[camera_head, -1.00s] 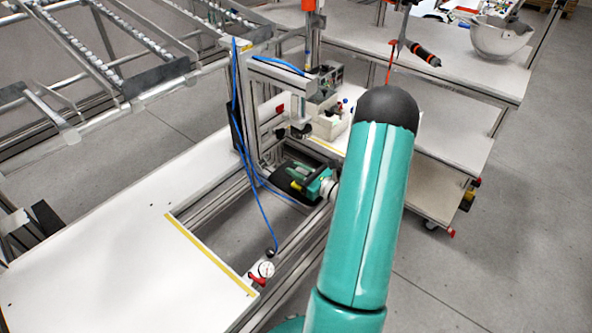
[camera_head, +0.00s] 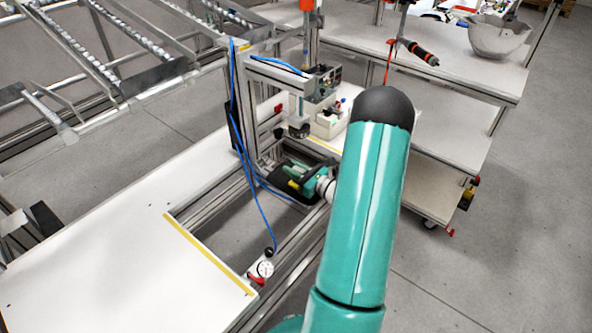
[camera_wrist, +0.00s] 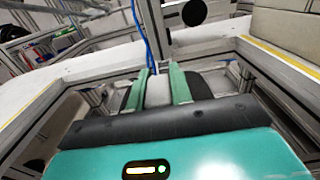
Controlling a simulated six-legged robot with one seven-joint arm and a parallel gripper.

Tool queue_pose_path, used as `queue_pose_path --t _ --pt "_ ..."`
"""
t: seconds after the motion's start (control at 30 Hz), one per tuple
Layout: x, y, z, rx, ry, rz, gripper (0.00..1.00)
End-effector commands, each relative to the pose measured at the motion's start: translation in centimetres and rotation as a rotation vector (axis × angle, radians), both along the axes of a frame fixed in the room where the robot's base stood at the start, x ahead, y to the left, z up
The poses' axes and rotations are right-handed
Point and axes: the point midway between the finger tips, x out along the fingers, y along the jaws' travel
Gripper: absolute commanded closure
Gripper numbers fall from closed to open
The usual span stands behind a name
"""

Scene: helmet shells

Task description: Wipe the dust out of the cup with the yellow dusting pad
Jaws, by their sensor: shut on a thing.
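My gripper (camera_head: 293,175) is beside the upright metal frame, over the opening in the white table. In the wrist view its two green fingers (camera_wrist: 159,86) are shut on a grey block between them. A small yellow patch of the dusting pad (camera_head: 294,184) shows at the gripper in the head view; the rest of the pad is hidden. A dark round part that looks like the cup (camera_head: 298,131) hangs under the press, above and apart from my gripper. A black disc, probably the same cup (camera_wrist: 195,12), shows at the top of the wrist view. No dust can be made out.
The metal frame (camera_head: 246,130) stands close behind my gripper, with a blue cable (camera_head: 257,205) hanging down it. A pale bin (camera_head: 330,122) sits beyond. The white table (camera_head: 130,250) is clear at left.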

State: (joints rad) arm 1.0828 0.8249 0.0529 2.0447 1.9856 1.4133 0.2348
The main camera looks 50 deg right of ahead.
Motion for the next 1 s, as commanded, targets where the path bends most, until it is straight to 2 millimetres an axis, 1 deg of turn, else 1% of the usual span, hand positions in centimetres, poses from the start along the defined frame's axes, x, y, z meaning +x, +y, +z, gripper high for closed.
queue_pose_path --t 0.1,0.5,1.0 --pt "0.4 0.2 -0.1 0.003 0.001 0.003 1.0" --pt "0.5 0.2 0.2 -0.001 -0.005 0.006 1.0" --pt "-1.7 0.1 0.1 0.0 -0.004 0.003 1.0"
